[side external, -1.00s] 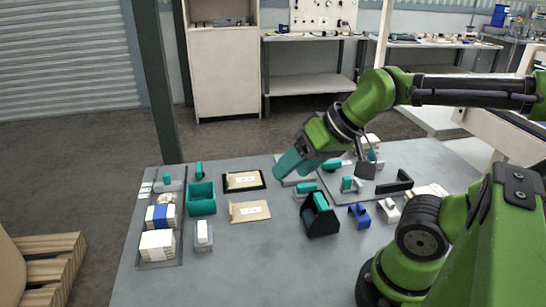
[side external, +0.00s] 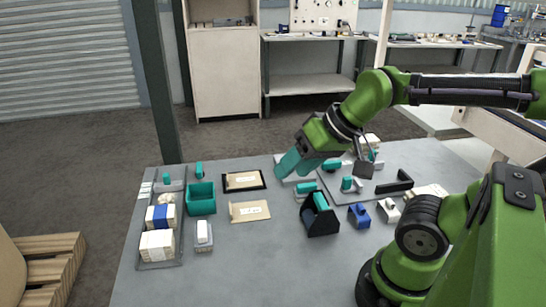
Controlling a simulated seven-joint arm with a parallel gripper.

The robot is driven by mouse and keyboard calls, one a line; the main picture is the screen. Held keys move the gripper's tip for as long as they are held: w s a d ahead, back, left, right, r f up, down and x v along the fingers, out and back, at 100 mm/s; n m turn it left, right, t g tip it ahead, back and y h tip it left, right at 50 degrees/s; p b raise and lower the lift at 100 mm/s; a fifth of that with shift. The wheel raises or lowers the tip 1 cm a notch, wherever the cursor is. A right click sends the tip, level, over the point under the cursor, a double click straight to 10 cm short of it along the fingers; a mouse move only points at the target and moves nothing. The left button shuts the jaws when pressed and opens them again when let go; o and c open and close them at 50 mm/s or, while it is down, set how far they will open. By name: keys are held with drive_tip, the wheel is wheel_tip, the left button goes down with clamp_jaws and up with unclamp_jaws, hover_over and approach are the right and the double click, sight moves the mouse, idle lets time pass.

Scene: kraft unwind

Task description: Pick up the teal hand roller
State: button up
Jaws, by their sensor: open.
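My gripper (side external: 298,166) has teal fingers and points down and to the left above the middle of the table, open. Several teal parts are on the table, and I cannot tell for certain which is the hand roller. One teal cylinder (side external: 321,201) sits in a black angled holder (side external: 322,227), below and right of my fingers. Another teal piece (side external: 305,188) lies just behind that holder, close below the fingers. A teal knob-shaped piece (side external: 347,184) stands on the grey mat to the right. A small teal upright piece (side external: 199,169) stands at the back left. My fingers partly hide the table behind them.
A teal bin (side external: 201,187) and a grey tray (side external: 174,264) with stacked cartons are at left. Two kraft envelopes (side external: 250,211) lie mid-table. A blue part (side external: 358,215), a white part (side external: 389,210) and a black handle (side external: 394,185) are at right. The front middle is clear.

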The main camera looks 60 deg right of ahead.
drive_tip(key=w+d+f+m+g+h, duration=0.2)
drive_tip(key=d+f+m+g, duration=0.1)
drive_tip(key=d, duration=0.5)
drive_tip(key=m+g, duration=0.2)
drive_tip(key=g, duration=0.2)
approach(322, 200)
wheel_tip(322, 200, down, 5)
drive_tip(key=shift+f, duration=0.1)
drive_tip(key=shift+w+a+f, duration=0.1)
drive_tip(key=shift+a+f, duration=0.05)
drive_tip(key=shift+f, duration=2.9)
clamp_jaws()
